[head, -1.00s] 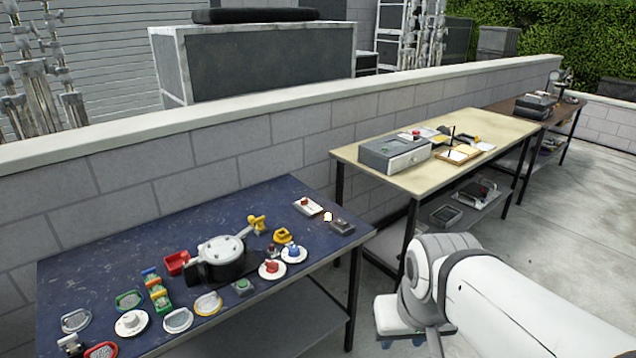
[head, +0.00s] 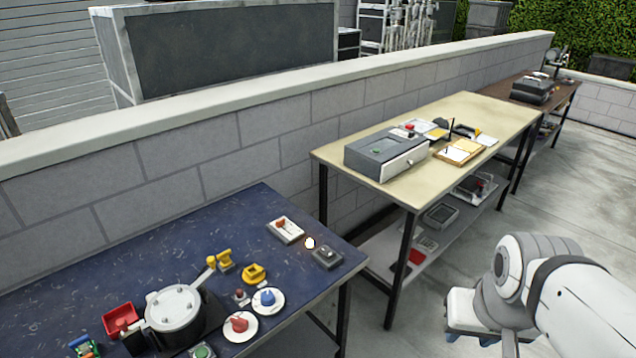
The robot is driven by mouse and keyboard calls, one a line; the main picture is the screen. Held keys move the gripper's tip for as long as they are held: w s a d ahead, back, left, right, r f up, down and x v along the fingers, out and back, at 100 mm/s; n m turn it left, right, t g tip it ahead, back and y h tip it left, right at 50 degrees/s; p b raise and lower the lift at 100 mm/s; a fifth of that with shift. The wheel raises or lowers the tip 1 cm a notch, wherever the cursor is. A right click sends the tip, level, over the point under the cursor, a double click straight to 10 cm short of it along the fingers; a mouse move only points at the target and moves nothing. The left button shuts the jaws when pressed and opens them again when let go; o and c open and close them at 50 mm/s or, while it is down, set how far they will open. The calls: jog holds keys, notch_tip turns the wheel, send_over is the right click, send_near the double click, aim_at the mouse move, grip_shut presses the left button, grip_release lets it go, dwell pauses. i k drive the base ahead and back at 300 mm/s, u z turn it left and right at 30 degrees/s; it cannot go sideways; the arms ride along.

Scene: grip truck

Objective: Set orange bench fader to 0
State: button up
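No fader can be made out for certain. A small white box with an orange-red piece on top (head: 285,231) lies near the far right corner of the blue bench (head: 130,262). It is too small to tell whether it is the orange fader or where its slider stands. My white arm shows at the lower right, apart from the benches.
A dark grey box (head: 326,259) and a small white knob (head: 310,243) sit beside the white box. Red (head: 240,323) and blue (head: 267,298) knobs and a pot (head: 174,310) stand nearer. A cream table (head: 480,112) stands behind right; concrete floor is clear at right.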

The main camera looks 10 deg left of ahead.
aim_at(280, 221)
jog(key=u, duration=0.1)
jog(key=i, duration=0.75)
jog(key=u, duration=0.6)
jog(key=i, duration=0.55)
jog(key=z, duration=0.1)
